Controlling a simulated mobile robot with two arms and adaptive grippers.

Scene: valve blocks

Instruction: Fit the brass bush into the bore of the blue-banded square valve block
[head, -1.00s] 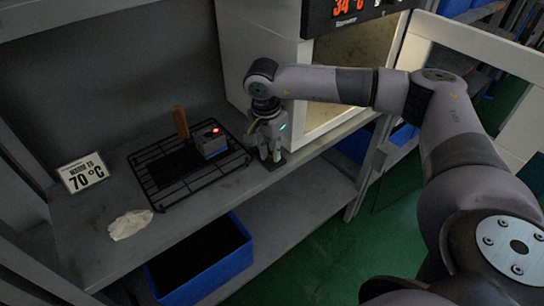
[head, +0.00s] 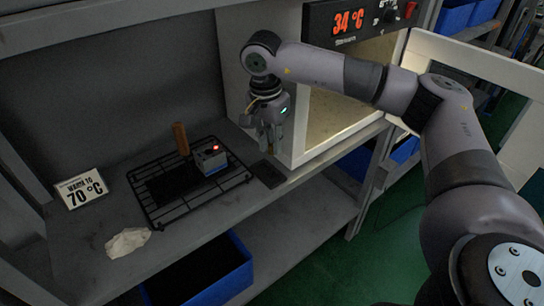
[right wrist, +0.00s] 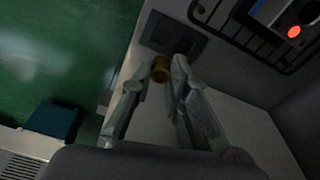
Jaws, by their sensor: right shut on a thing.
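My right gripper (head: 268,150) is shut on the brass bush (right wrist: 160,70), which shows between the fingertips in the right wrist view. The fingers are above a small dark pad (head: 268,174) on the shelf, with a gap below them. In the head view the bush cannot be made out. The square valve block (head: 210,159), grey with a blue band and a red light on top, stands on the black wire rack (head: 160,222), left of the gripper. Part of the block (right wrist: 270,12) shows at the top right of the wrist view. My left gripper is not in view.
An oven (head: 345,22) reading 34 °C, its door open, stands right of the gripper. A wooden handle (head: 180,139) rises behind the rack. A 70 °C sign (head: 82,188) and a pale rag (head: 128,242) are at left. A blue bin (head: 205,275) is below.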

